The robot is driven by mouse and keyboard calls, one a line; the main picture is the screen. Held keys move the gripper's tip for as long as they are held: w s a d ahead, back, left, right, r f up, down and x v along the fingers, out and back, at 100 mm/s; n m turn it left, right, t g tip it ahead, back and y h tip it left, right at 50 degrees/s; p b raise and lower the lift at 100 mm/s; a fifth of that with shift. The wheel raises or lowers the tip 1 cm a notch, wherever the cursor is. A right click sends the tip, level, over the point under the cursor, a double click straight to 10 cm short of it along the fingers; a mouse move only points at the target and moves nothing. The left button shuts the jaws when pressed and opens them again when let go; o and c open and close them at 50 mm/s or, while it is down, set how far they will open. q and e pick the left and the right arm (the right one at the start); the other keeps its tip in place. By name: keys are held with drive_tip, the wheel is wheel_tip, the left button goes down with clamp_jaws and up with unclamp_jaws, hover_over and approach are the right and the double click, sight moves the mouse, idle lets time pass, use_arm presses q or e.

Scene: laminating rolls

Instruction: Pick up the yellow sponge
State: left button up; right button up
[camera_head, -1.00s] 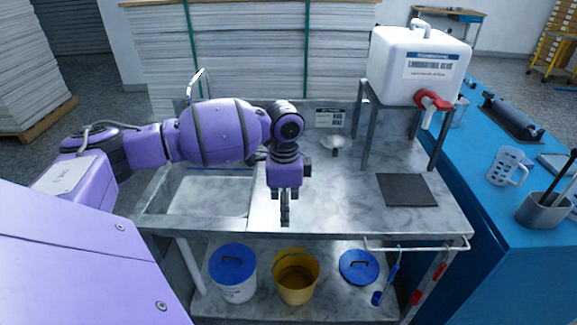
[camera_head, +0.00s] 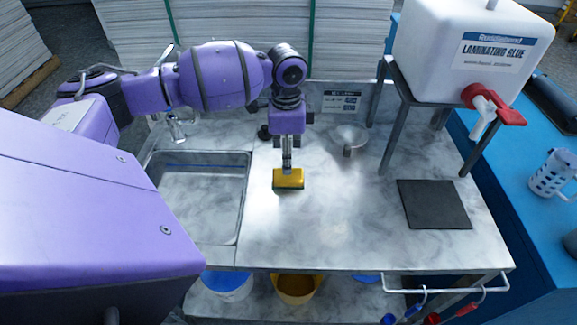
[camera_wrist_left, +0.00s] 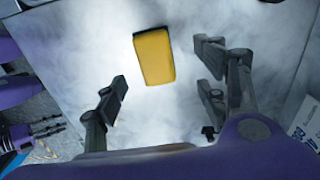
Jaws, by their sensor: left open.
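The yellow sponge (camera_head: 289,178) lies on the marble-patterned worktop, just right of the sink. It is a small block with a dark lower edge. My left gripper (camera_head: 287,160) points down from above, and its fingertips overlap the back edge of the sponge in the head view. In the left wrist view, the sponge (camera_wrist_left: 154,57) shows between and beyond the spread fingers of the left gripper (camera_wrist_left: 162,86). The jaws are open and empty. A gap shows between the fingers and the sponge there.
The sink (camera_head: 199,200) with a tap (camera_head: 175,128) is on the left. A metal funnel (camera_head: 349,140) stands behind right, and a dark mat (camera_head: 433,204) lies right. The white glue tank (camera_head: 462,50) stands on a metal frame. The worktop between sponge and mat is clear.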

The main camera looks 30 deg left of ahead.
use_arm(q)
drive_tip(key=shift+s+d+f, duration=0.15)
drive_tip(key=shift+s+f, duration=0.05)
drive_tip(key=shift+f, duration=0.55)
drive_tip(key=shift+s+d+f, duration=0.15)
drive_tip(key=shift+f, duration=0.6)
wheel_tip(320, 180, down, 4)
drive_tip(key=shift+d+f, duration=0.1)
drive_tip(key=shift+f, duration=0.1)
drive_tip(key=shift+c, duration=0.8)
drive_tip(key=c, duration=1)
drive_tip(key=shift+r, duration=0.1)
drive_tip(key=shift+c, duration=0.2)
drive_tip(key=shift+w+r, duration=0.1)
drive_tip(key=shift+r, duration=0.45)
drive_tip(key=w+d+r, duration=0.2)
drive_tip(key=d+r, duration=1)
drive_tip(key=d, duration=0.1)
drive_tip(key=shift+w+d, duration=0.15)
drive_tip(key=shift+d, duration=0.25)
use_arm(e)
drive_tip(key=shift+s+d+f, duration=0.25)
drive_tip(key=shift+s+d, duration=0.05)
drive_tip(key=shift+s, duration=0.05)
